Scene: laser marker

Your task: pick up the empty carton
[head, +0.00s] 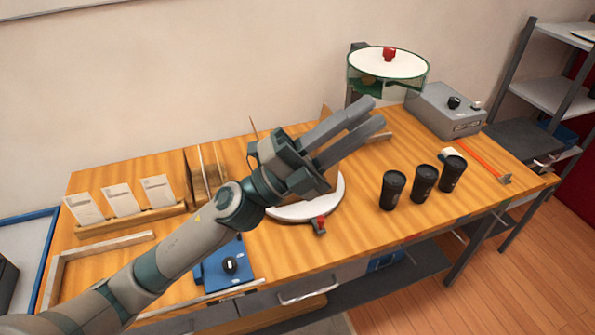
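My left gripper (377,112) reaches in from the lower left over the middle of the table, its two fingers pointing up and right. A gap shows between the fingers, with nothing visible in it, so it is open. Behind and below the gripper, a brown carton (328,183) is mostly hidden. It appears to be on the round white plate (290,212). A thin brown flap shows above the gripper's palm. I cannot see inside the carton or tell whether the gripper touches it. My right gripper is not in view.
Several things stand on the wooden table (290,250): black cups (424,185), a grey box (446,112), a rack with white cards (119,198), upright brown boards (207,170), and a blue device (224,268). A round green-rimmed unit (388,66) stands at the back.

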